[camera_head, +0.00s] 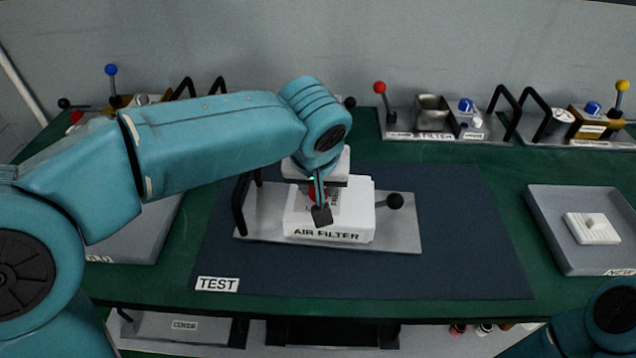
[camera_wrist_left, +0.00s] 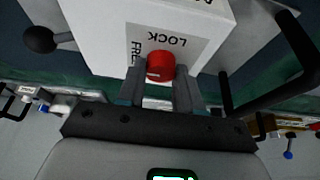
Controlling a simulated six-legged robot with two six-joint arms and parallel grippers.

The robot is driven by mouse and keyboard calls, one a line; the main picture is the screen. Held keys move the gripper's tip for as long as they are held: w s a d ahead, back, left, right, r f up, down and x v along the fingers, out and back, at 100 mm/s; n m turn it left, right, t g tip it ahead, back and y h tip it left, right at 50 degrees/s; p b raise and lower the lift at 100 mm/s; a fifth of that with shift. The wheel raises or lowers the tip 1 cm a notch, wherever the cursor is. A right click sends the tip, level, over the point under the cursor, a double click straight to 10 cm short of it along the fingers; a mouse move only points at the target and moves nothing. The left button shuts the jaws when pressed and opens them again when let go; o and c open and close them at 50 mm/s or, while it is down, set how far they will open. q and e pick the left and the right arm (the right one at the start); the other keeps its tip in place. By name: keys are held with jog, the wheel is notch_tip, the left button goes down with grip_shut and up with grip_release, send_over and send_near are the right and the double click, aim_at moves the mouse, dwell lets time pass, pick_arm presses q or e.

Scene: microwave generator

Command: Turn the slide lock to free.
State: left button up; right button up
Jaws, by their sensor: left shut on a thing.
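The slide lock is a red round knob (camera_wrist_left: 160,66) on top of a white box (camera_wrist_left: 95,30) with a label reading LOCK and FREE. In the head view the white box (camera_head: 352,226) reads AIR FILTER on its front and sits on a grey metal plate (camera_head: 408,236) on the dark mat. My left gripper (camera_head: 320,208) comes down on the box from above, and its fingers are shut on the red knob, as the left wrist view shows (camera_wrist_left: 158,88). The knob is mostly hidden in the head view. My right gripper is not in view; part of my right arm shows at the lower right.
A grey tray (camera_head: 548,215) with a white filter (camera_head: 592,228) lies at the right. More units line the back. The mat's front right (camera_head: 460,275) is clear.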

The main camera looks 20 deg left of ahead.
pick_arm(q)
jog(key=o, duration=1)
jog(key=shift+f, duration=0.1)
jog(key=shift+o, duration=0.2)
jog(key=p+v, duration=0.2)
jog(key=v, duration=1.4)
jog(key=shift+r, duration=0.2)
